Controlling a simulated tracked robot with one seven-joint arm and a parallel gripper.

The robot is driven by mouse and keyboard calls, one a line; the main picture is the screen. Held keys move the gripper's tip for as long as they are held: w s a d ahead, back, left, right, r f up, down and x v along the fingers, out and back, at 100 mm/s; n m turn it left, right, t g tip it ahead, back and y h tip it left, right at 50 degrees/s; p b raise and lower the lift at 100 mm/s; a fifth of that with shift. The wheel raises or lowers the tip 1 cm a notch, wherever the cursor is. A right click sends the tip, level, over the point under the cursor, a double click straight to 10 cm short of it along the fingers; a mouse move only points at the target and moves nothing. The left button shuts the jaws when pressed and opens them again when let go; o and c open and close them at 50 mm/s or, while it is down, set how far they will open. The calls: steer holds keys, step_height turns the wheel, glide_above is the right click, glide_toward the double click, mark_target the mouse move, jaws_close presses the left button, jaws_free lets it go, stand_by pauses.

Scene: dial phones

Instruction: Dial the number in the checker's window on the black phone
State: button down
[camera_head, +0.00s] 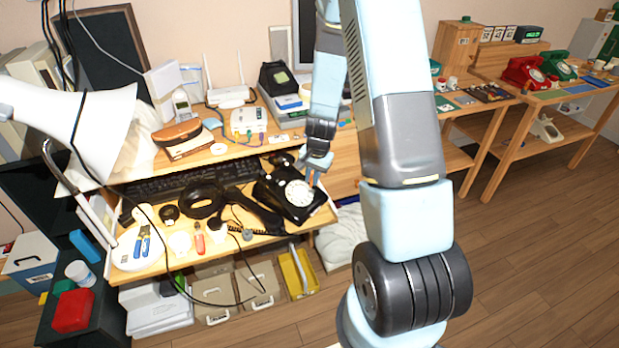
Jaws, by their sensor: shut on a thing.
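The black phone (276,190) sits near the right front of the wooden desk, its pale round dial (299,193) facing up. A black handset (257,215) appears to lie along the phone's left side, off the cradle. My gripper (317,170) points down at the dial's upper right edge, its fingers close together. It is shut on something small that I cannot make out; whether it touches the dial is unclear. A small dark box with a greenish display (528,34) stands on the far right bench and may be the checker; its digits are too small to read.
A red phone (521,73) and a green phone (561,66) stand on the right benches. A white lamp (75,125), a black coil (203,199), pliers (142,241) and a screwdriver (199,240) crowd the desk's left. The wooden floor (530,260) at right is clear.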

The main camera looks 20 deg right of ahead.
steer(key=shift+r, duration=0.1)
step_height(320, 180, up, 6)
steer(key=s+d, duration=0.1)
steer(key=s, duration=0.1)
steer(key=shift+s+d, duration=0.2)
steer(key=shift+d, duration=0.05)
steer(key=shift+r, duration=0.1)
stand_by(1.4)
steer(key=shift+s+a+f+n+g+h, duration=0.2)
steer(key=shift+s+a+f+n, duration=0.4)
steer(key=shift+a+f, duration=2.45)
steer(key=shift+s+a+f+n+g+h, duration=0.15)
steer(key=shift+s+a+f+n+g, duration=0.35)
steer(key=shift+a, duration=4.95)
steer(key=shift+s+a+f+n+h, duration=0.15)
steer(key=shift+s+a+f+n, duration=0.5)
steer(key=shift+a+f, duration=2.45)
steer(key=shift+s+a+m, duration=0.2)
steer(key=shift+a+m, duration=0.05)
steer(key=shift+a, duration=0.9)
